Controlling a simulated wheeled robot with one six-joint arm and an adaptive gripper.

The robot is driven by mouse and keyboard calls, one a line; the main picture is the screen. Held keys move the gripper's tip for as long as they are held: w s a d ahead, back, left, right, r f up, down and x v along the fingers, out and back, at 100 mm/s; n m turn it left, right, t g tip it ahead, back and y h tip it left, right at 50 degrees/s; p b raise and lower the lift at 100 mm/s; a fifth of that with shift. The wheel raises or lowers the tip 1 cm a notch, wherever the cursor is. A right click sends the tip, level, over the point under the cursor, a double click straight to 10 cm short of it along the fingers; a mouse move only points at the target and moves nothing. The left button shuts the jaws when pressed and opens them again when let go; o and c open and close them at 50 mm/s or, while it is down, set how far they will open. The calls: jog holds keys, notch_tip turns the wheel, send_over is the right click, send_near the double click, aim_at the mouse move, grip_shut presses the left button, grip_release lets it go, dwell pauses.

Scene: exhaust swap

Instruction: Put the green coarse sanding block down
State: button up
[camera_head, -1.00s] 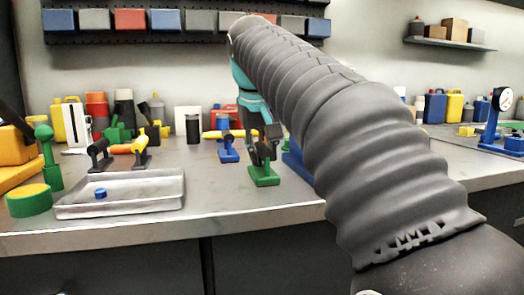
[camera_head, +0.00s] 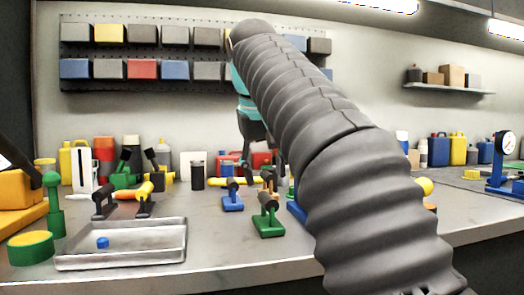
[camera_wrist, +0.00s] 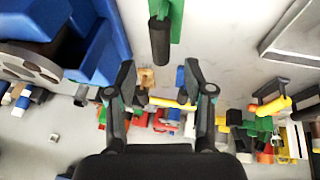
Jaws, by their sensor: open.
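The green coarse sanding block (camera_head: 269,227), a green base with a dark bar handle, stands flat on the grey bench near its front edge. In the wrist view its green base (camera_wrist: 176,18) and dark handle (camera_wrist: 160,40) show at the top, beyond my fingertips. My gripper (camera_wrist: 160,82) is open and empty, with clear space between its fingers and the handle. In the head view my gripper (camera_head: 256,165) is above and behind the block, partly hidden by my arm.
A blue-based block (camera_head: 232,202) with a dark handle stands left of the green one. A metal tray (camera_head: 150,257) holding a small blue piece is further left. A blue holder (camera_wrist: 100,50) is close on the left in the wrist view. Bottles and tools crowd the back.

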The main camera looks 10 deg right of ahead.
jog(key=shift+v, duration=2.15)
jog(key=shift+a, duration=0.1)
